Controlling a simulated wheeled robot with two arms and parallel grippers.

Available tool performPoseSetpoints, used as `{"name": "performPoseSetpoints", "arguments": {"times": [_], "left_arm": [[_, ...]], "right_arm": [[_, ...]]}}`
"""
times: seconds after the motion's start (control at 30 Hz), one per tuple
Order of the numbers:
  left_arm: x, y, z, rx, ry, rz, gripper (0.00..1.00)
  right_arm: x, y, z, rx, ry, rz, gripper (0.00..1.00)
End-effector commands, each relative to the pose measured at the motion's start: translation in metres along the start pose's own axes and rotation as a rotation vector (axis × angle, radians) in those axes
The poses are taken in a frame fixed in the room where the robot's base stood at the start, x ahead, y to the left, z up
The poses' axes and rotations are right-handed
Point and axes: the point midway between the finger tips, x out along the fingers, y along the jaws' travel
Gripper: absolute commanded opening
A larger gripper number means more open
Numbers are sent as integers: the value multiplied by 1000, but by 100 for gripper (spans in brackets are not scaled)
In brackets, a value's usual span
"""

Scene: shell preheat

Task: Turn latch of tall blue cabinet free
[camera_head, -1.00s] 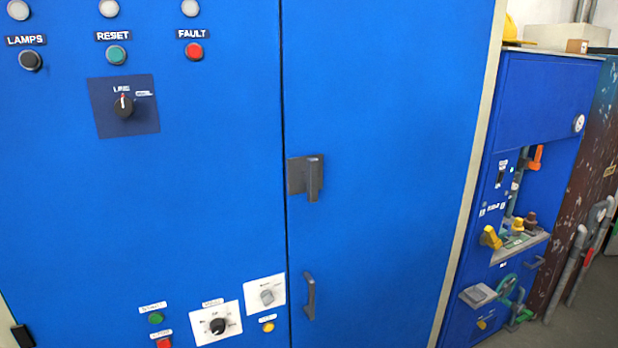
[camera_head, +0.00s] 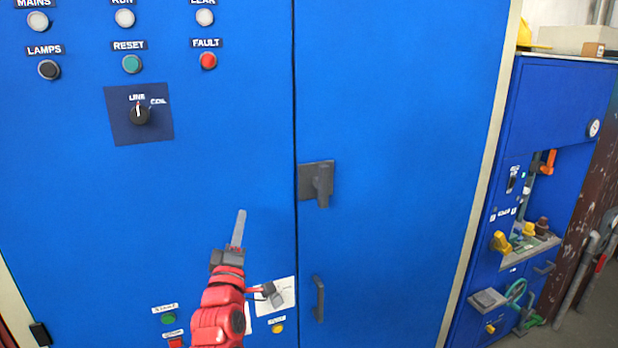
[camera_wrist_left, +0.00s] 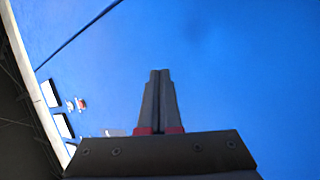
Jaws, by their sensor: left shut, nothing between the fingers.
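The tall blue cabinet (camera_head: 400,110) fills most of the head view. Its grey latch (camera_head: 320,182) sits on the right door beside the vertical seam, with its handle pointing down. My left gripper (camera_head: 240,218) is in front of the left panel, left of and below the latch and apart from it. Its fingers are shut with nothing between them. In the left wrist view the closed fingers (camera_wrist_left: 159,72) point at the blue cabinet face (camera_wrist_left: 240,60); I cannot make out the latch there. My right gripper is not in view.
A grey door handle (camera_head: 318,298) is below the latch. The left panel has labelled lamps, buttons and a black LINE knob (camera_head: 140,114). My left arm covers part of the lower dials. A smaller blue unit (camera_head: 560,100) with valves and pipes stands at the right.

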Motion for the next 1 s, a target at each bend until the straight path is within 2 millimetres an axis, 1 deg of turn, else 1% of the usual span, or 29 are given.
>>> {"name": "performPoseSetpoints", "arguments": {"times": [0.03,0.17,0.3,0.43,0.53,0.63,1.0], "left_arm": [[8,15,0,-52,-38,-18,0],[19,41,13,-195,-166,-99,0],[18,66,28,-310,-290,-186,0],[12,83,37,-373,-369,-248,0],[8,89,43,-400,-406,-282,0],[5,91,46,-412,-426,-302,0],[5,91,47,-414,-429,-305,0]], "right_arm": [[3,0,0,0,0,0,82],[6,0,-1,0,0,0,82],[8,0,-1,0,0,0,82],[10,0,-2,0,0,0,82],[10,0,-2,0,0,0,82],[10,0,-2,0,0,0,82],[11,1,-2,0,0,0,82]]}}
